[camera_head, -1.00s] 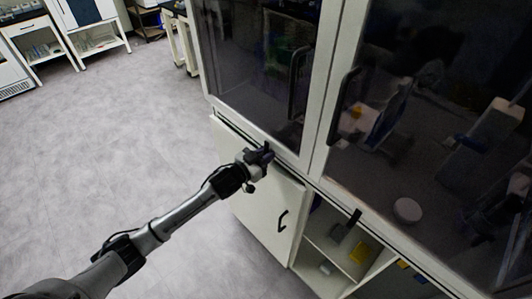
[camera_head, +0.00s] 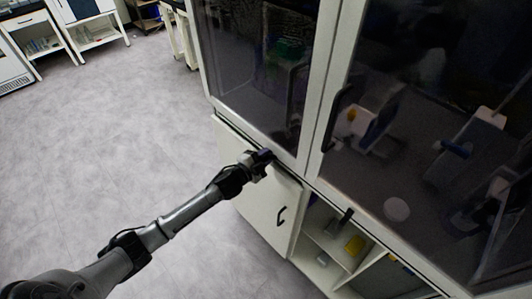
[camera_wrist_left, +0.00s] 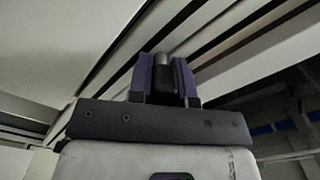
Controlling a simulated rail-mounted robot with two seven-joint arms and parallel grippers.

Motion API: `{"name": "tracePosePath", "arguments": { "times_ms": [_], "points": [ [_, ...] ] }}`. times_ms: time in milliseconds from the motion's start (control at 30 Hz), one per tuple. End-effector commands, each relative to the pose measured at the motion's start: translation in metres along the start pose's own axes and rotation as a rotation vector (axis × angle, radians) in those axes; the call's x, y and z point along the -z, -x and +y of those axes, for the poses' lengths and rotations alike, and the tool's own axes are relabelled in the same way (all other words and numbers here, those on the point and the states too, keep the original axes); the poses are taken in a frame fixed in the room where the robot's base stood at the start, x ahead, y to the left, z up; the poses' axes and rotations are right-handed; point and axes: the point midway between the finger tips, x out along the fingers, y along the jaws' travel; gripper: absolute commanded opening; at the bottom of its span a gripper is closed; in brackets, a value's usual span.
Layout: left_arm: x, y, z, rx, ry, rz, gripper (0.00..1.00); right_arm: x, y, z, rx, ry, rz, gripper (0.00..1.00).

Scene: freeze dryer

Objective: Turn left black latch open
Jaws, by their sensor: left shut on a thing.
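The left black latch (camera_wrist_left: 162,75) shows in the left wrist view as a dark piece between two purple-padded fingers. My left gripper (camera_head: 266,157) is at the lower edge of the cabinet's left glass door and hides the latch in the head view. In the left wrist view my left gripper (camera_wrist_left: 163,80) is shut on the latch, with a finger on each side. The latch's exact angle cannot be told. My right gripper is not in view.
A second black latch (camera_head: 346,216) sits at the lower edge of the right glass door (camera_head: 400,130). Below are a white cupboard door (camera_head: 255,190) with a black handle (camera_head: 281,216) and open shelves (camera_head: 325,240) with a yellow item (camera_head: 354,245). Open grey floor (camera_head: 120,140) lies left.

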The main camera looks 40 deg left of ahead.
Motion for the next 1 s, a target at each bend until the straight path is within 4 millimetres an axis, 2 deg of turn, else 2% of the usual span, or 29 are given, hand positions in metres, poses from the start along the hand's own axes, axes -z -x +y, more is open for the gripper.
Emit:
{"name": "tracePosePath", "arguments": {
  "times_ms": [500,1000],
  "points": [
    [0.0001,0.0000,0.0017,0.000,-0.429,0.001,0.00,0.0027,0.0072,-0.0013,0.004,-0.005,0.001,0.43],
    [-0.0003,-0.0001,0.0026,0.000,-0.603,0.002,0.00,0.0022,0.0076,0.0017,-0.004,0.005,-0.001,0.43]
  ]
}}
